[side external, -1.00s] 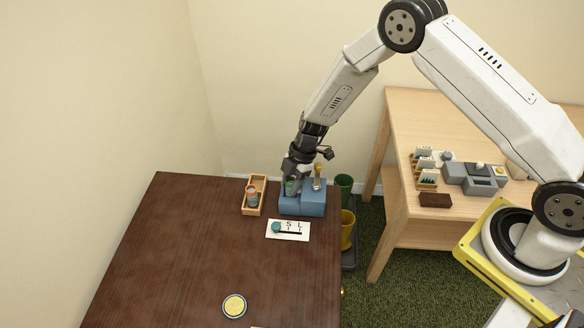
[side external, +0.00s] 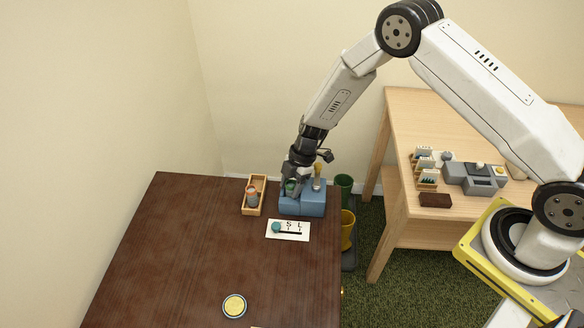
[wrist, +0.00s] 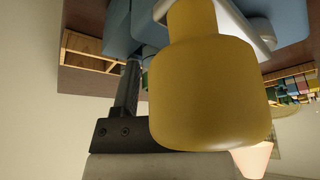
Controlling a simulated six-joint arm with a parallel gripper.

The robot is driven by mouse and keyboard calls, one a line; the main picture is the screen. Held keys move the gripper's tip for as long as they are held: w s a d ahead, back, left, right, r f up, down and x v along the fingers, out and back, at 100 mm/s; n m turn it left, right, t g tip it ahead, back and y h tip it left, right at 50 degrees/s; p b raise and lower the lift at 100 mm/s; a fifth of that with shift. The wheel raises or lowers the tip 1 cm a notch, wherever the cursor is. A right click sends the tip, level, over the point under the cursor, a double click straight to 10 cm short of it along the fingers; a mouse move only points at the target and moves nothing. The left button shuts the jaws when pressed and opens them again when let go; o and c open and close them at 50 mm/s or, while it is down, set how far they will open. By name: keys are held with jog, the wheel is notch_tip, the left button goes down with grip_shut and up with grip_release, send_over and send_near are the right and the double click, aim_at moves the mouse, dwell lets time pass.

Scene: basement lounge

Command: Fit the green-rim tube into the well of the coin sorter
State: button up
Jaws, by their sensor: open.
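The blue coin sorter (side external: 303,206) sits at the far right corner of the dark wooden table. The green-rim tube (side external: 290,186) shows as a small green patch at the sorter's left part, largely hidden by my gripper (side external: 289,192). My gripper is open and points down at that left part, with its fingers around or beside the tube. I cannot tell how deep the tube sits in the well. In the wrist view a dark finger (wrist: 128,90) reaches toward the blue sorter (wrist: 122,30), and a large yellow knob (wrist: 208,90) blocks much of the view.
A wooden tray (side external: 246,209) holding an orange-topped tube (side external: 252,195) stands just left of the sorter. A white card with a teal knob (side external: 276,227) lies in front. A yellow disc (side external: 234,306) lies nearer. Green (side external: 344,182) and yellow (side external: 348,235) cups stand right of the table.

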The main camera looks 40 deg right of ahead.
jog(key=shift+r, duration=0.15)
jog(key=v, duration=1.2)
dwell(0.5)
jog(key=s+d+r+m+t+h, duration=0.1)
jog(key=s+d+r+m, duration=0.1)
jog(key=s+m, duration=0.4)
jog(key=s+d+r+m+h, duration=0.1)
jog(key=s+r+m+h, duration=0.1)
jog(key=s+r+m, duration=0.2)
jog(key=s+d+r+m+t+h, duration=0.1)
jog(key=s+r+m, duration=0.3)
jog(key=s+m, duration=0.4)
jog(key=shift+s+d+t, duration=0.3)
jog(key=shift+s+d, duration=0.25)
jog(key=shift+d, duration=0.25)
